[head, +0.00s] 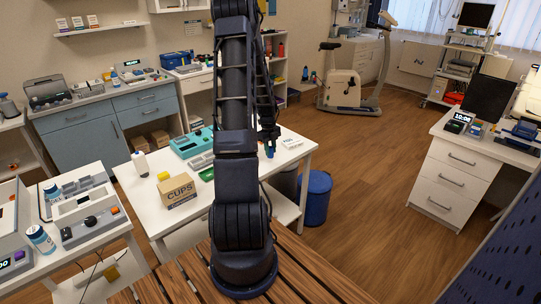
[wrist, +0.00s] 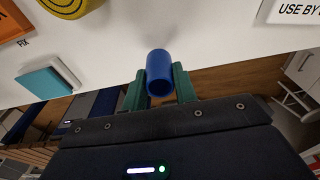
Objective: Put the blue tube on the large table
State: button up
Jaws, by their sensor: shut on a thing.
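The blue tube (wrist: 159,74) is held between the green fingers of my gripper (wrist: 160,86) in the wrist view, with its open end facing the camera. In the head view the tube (head: 270,150) shows small below my gripper (head: 269,140), over the right part of the white table (head: 287,168). The table's white top also shows in the wrist view (wrist: 115,58). I cannot tell whether the tube touches the top. My arm hides the middle of the table.
A CUPS box (head: 177,190), a white bottle (head: 141,164), a teal device (head: 192,144) and a white labelled box (head: 291,142) stand on the table. A blue bin (head: 316,197) stands on the floor at its right. The tabletop around the tube has bare room.

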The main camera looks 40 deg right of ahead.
aim_at(271, 154)
jog(key=shift+f, duration=1.5)
jog(key=shift+f, duration=0.15)
jog(key=o, duration=0.9)
jog(key=shift+o, duration=0.2)
